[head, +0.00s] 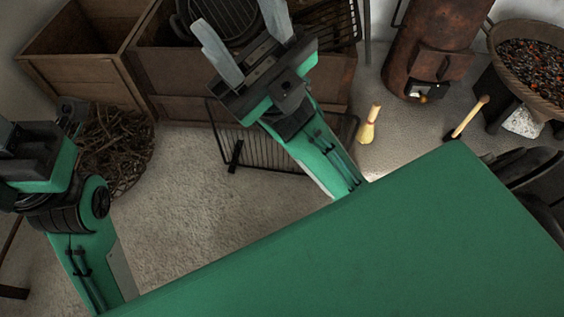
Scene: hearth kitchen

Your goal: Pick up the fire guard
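A black wire fire guard (232,148) with thin vertical bars and a foot stands on the floor in front of the wooden crates. My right arm crosses in front of it and hides its middle. My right gripper (240,22) is open, its two pale fingers spread apart above the crate, beyond the fire guard in the picture. I see nothing between the fingers. My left gripper (35,150) is at the left edge, well apart from the fire guard. Its fingers are cut off or hidden, so I cannot tell its opening.
Wooden crates (85,55) stand at the back, one with a dark round grill pan and a black grate (335,22). A twig basket (115,150), a small brush (369,125), a rusty stove (425,50) and a bowl of embers (535,65) stand around. Floor at left centre is clear.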

